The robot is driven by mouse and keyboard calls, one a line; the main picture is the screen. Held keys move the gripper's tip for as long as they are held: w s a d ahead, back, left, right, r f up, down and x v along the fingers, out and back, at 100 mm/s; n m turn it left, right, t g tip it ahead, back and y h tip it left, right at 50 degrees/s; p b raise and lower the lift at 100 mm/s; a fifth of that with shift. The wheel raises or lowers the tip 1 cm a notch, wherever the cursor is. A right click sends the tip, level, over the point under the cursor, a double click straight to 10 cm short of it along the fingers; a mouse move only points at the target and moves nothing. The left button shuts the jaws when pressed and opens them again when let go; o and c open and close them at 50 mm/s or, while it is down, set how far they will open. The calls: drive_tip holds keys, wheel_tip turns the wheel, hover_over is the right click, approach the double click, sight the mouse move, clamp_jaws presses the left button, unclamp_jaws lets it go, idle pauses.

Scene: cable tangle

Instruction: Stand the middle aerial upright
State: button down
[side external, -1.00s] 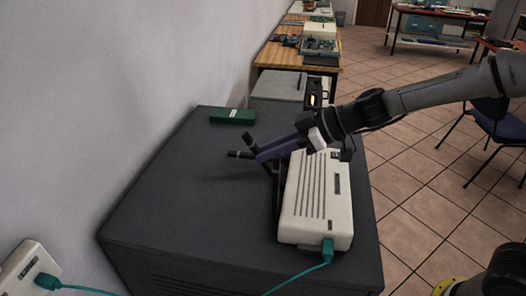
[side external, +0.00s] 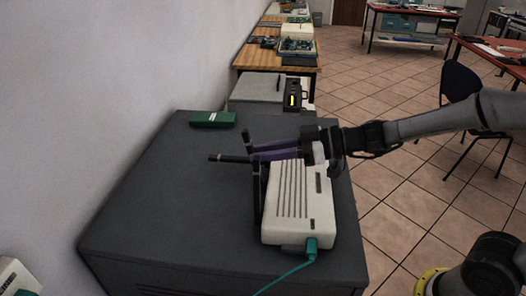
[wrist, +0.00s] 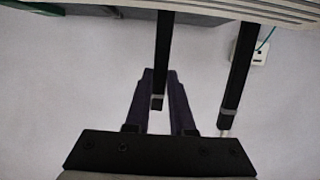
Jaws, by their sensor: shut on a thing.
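The white router (side external: 299,205) lies on a dark grey cabinet. My gripper (side external: 252,152), with purple fingers, reaches in from the right above the router's left edge. In the wrist view my gripper (wrist: 161,74) is shut on the middle aerial (wrist: 164,40), a black rod with a grey band near its tip. It looks raised and close to upright. A second black aerial (wrist: 238,75) stands apart, to the right of the fingers. In the side view another dark aerial (side external: 231,158) sticks out to the left, near level. The aerials' hinges are largely hidden.
A green box (side external: 212,119) lies at the back of the cabinet top (side external: 160,200), which is clear on the left. A teal cable (side external: 285,277) plugs into the router's front end. The pale wall (side external: 80,80) stands close on the left.

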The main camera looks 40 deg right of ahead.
drive_tip(key=c, duration=0.8)
unclamp_jaws()
drive_tip(key=shift+o, duration=0.2)
drive_tip(key=v, duration=1.3)
drive_tip(key=shift+s+d+r, duration=0.15)
drive_tip(key=shift+s+d, duration=0.1)
drive_tip(key=shift+s, duration=0.05)
